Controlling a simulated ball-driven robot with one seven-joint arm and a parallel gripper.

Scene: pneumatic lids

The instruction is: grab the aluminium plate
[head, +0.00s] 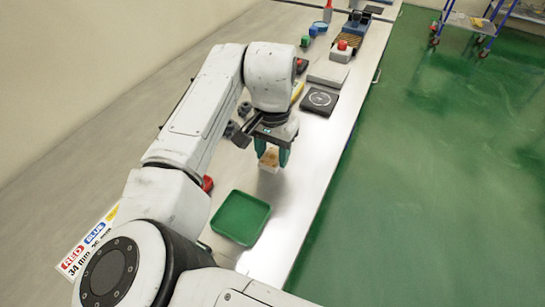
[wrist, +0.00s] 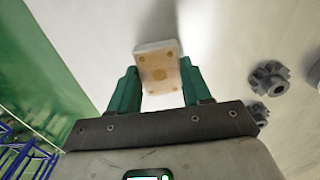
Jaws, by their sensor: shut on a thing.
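The plate (wrist: 157,64) is a small, pale squarish piece with tan round spots on its face. In the wrist view it sits between the two green fingers of my gripper (wrist: 159,88), which is shut on it. In the head view the plate (head: 269,161) shows low between the fingertips of my gripper (head: 272,158), over the workbench just beyond the green tray. My fingers cover its sides. I cannot tell whether it touches the bench.
The green tray (head: 240,217) lies empty on the near bench. Dark gear-like parts (wrist: 270,79) lie beside my gripper. Further back are a black square pad (head: 319,100), a grey slab (head: 328,74) and a red-button box (head: 341,50). The bench's right edge drops to green floor.

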